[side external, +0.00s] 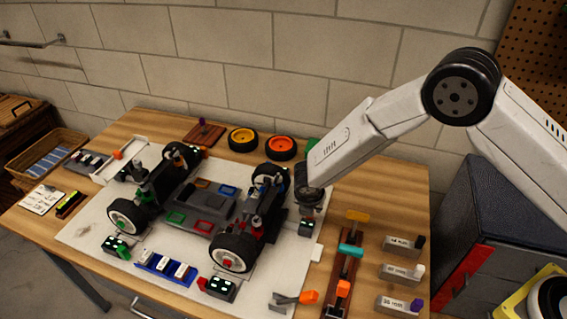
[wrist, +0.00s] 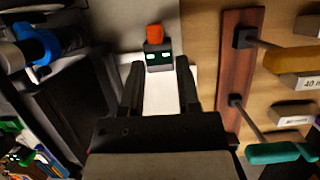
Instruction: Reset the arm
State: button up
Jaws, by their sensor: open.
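My gripper (side external: 309,202) points down beside the car's right side, over the right edge of the white mat (side external: 85,232). In the wrist view my gripper (wrist: 160,66) has its two dark fingers apart. A small dark block (wrist: 158,58) with two lit marks and an orange top shows at the fingertips; I cannot tell whether it touches them. A similar dark block (side external: 306,229) shows just under my gripper in the side view. The partly built racecar (side external: 205,208) stands on the mat, with black tyres and a dark chassis.
A wooden rack (side external: 341,270) holds orange and teal handled tools, right of the mat. Several labelled grey blocks (side external: 401,272) stand beyond it. Loose yellow (side external: 243,139) and orange (side external: 281,148) wheels lie behind the car. A dark cabinet (side external: 500,215) stands right of the table.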

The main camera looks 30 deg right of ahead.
jog(key=s+d+r+m+y, duration=0.2)
jog(key=s+d+r+m, duration=0.7)
jog(key=r+m, duration=0.35)
jog(key=s+d+r+m, duration=0.2)
jog(key=s+d+m, duration=0.1)
jog(key=s+m, duration=0.3)
jog(key=s+d+r+m+y, duration=0.1)
jog(key=s+d+r+m, duration=0.1)
jog(key=s+d+m, duration=0.2)
jog(key=shift+s+r+m, duration=0.35)
jog(key=shift+s+m, duration=0.75)
jog(key=shift+m, duration=1.05)
